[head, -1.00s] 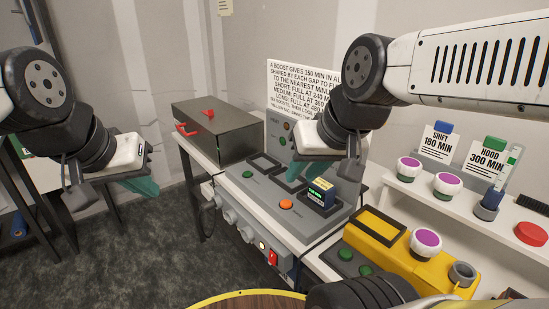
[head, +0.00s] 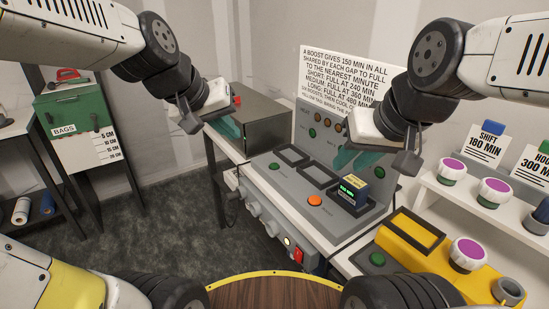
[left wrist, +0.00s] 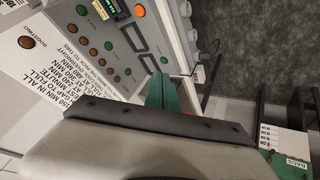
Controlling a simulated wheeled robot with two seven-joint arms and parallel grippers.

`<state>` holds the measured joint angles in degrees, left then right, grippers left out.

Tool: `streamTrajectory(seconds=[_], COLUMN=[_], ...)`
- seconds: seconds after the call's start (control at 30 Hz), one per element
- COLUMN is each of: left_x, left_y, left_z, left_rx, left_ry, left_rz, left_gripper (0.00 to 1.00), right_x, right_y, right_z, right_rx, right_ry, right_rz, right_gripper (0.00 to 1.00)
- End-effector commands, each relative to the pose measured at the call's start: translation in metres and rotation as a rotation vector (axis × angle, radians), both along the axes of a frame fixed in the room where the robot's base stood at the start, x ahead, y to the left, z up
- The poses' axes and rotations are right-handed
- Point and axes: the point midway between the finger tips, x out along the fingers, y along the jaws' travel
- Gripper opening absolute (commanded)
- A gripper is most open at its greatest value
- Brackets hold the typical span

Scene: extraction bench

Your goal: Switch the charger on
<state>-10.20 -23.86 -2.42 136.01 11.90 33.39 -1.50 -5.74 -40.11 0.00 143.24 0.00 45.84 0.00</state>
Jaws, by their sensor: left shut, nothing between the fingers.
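The charger (head: 270,196) is a grey console on a bench in the middle of the head view, with dark slots and green and orange buttons on top. A battery pack (head: 353,188) with a lit green display sits in its right slot. A red rocker switch (head: 298,256) is on its front face, beside a small lit lamp (head: 287,240). My left gripper (head: 229,129) is shut and empty, apart from the charger's back left side; its teal fingers (left wrist: 164,93) show together in the left wrist view. My right gripper (head: 350,160) hangs over the charger's right part; its finger gap is unclear.
A dark box (head: 262,115) stands behind the charger. A printed sign (head: 340,75) is at the back. A green box (head: 75,112) stands on a rack at left. Open floor lies left of the bench.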

Motion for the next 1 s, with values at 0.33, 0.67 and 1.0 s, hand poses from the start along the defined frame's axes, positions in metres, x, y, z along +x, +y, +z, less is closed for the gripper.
streamTrajectory(seconds=[0.33,0.67,1.0], left_x=[0.182,0.259,0.266], left_y=[-0.071,-0.091,-0.092], left_z=[-0.059,-0.138,-0.145], left_rx=[-0.193,-0.180,-0.176], left_ry=[-0.012,-0.037,-0.042], left_rz=[0.231,0.425,0.446], left_gripper=[0.00,0.00,0.00], right_x=[0.000,0.000,0.000], right_y=[0.000,0.000,0.000], right_z=[0.000,0.000,0.000], right_rx=[0.000,0.000,0.000], right_ry=[0.000,0.000,0.000], right_rz=[0.000,0.000,0.000], right_gripper=[0.28,0.28,0.28])
